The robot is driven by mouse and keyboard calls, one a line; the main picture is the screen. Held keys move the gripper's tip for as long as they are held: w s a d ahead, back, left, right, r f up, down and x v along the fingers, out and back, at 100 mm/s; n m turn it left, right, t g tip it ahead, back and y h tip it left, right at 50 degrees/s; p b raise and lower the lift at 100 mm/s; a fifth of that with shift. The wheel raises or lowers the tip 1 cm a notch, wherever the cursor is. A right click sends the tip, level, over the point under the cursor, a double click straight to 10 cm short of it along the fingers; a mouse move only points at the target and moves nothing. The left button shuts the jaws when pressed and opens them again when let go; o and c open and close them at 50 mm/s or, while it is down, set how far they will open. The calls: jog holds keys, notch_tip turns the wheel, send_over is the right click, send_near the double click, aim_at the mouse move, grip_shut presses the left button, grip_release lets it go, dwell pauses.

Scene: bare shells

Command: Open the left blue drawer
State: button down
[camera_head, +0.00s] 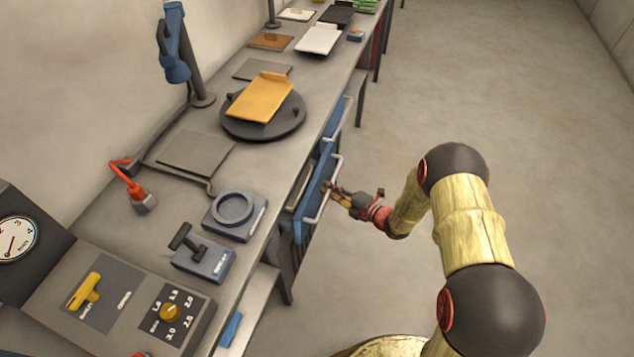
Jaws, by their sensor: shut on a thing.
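The left blue drawer (303,222) is the nearest blue front under the workbench. It stands out a little from the bench edge, and a narrow strip of its inside shows behind the front. Its pale bar handle (318,208) runs along the front. My gripper (329,189) is at the handle from the right, with its fingers shut on it. The fingertips are small here and partly hidden against the handle. Another blue drawer front (329,150) with a pale handle is just beyond it.
The workbench (215,118) runs along the wall. It carries a round dark turntable (234,122) with a yellow tray (262,96), a blue lamp-like arm (174,45), a grey ring device (236,212) and a control panel (128,305). Open floor (520,130) lies to the right.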

jog(key=s+d+p, duration=0.1)
jog(key=s+d, duration=0.2)
jog(key=d, duration=0.7)
jog(key=s+d+p, duration=0.2)
jog(key=s+d, duration=0.2)
jog(key=d, duration=0.6)
jog(key=shift+s+p, duration=0.2)
jog(key=shift+p, duration=0.1)
jog(key=shift+f, duration=0.1)
jog(key=c, duration=1.8)
grip_release()
jog(key=shift+w, duration=0.1)
jog(key=shift+c, duration=0.2)
jog(key=v, duration=1.2)
